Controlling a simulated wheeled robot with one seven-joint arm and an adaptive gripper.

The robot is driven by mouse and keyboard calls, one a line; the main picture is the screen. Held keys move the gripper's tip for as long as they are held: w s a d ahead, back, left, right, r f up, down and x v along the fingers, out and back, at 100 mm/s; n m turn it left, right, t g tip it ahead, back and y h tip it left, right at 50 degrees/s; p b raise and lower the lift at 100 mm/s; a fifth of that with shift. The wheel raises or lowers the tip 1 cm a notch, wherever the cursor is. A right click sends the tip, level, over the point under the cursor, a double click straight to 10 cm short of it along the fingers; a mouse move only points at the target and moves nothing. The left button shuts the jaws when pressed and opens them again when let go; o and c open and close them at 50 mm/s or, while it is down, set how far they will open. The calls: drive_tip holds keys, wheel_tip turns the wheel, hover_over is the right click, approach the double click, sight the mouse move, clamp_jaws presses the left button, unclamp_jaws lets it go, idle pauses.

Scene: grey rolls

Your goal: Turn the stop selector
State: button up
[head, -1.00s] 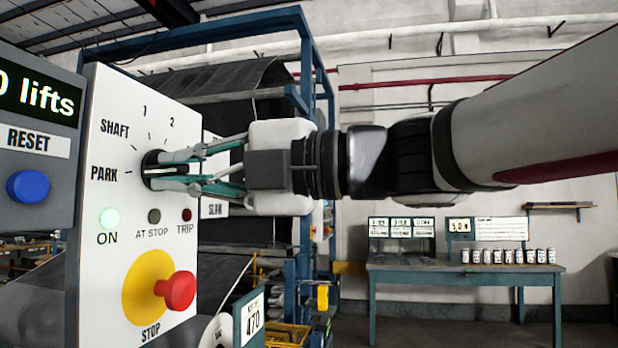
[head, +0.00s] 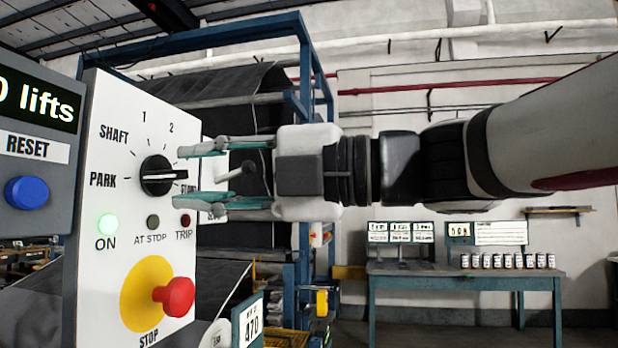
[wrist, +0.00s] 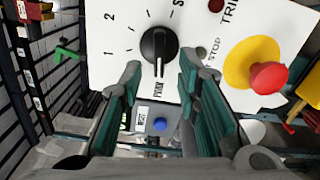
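The selector knob (head: 157,176) is a round black dial on the white control panel (head: 106,140), with PARK, SHAFT, 1 and 2 marked around it. Its raised bar lies level in the head view, along the line between PARK and the right-hand label; I cannot tell surely which end is the pointer. The knob also shows in the wrist view (wrist: 157,47), with its bar in line with PARK. My gripper (head: 180,175) is open and empty. Its fingers are spread above and below the knob's height, a little to the right of it, apart from it.
Below the knob are a lit green ON lamp (head: 107,225), two unlit lamps and a red stop button (head: 175,296) on a yellow disc. A blue RESET button (head: 27,192) is at the left. Behind stands a blue-framed machine with dark rolls; a bench (head: 465,272) is at the back right.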

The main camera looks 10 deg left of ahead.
drive_tip(key=d, duration=0.9)
drive_tip(key=shift+s+d, duration=0.15)
drive_tip(key=shift+s, duration=0.25)
drive_tip(key=shift+w+r, duration=0.1)
